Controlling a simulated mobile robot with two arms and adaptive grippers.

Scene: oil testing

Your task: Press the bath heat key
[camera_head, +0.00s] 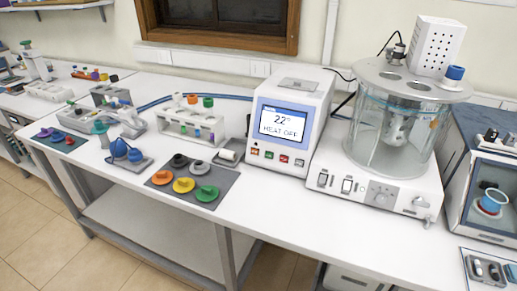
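A white control unit (314,84) stands on the bench, and its blue-framed display (283,122) reads about 22 and "HEAT OFF". A row of small coloured keys (284,158) runs below the display; their labels are too small to read. To its right is the glass bath (395,135) on a white base (372,192). I cannot tell which key is the bath heat key. Neither of my grippers is in view.
A grey mat (222,178) with coloured lids and a white tube rack (189,126) stand left of the unit. A small white cylinder (228,154) lies close by its left side. The bench strip (265,187) in front of the unit is clear. A glass-fronted box (485,195) stands right.

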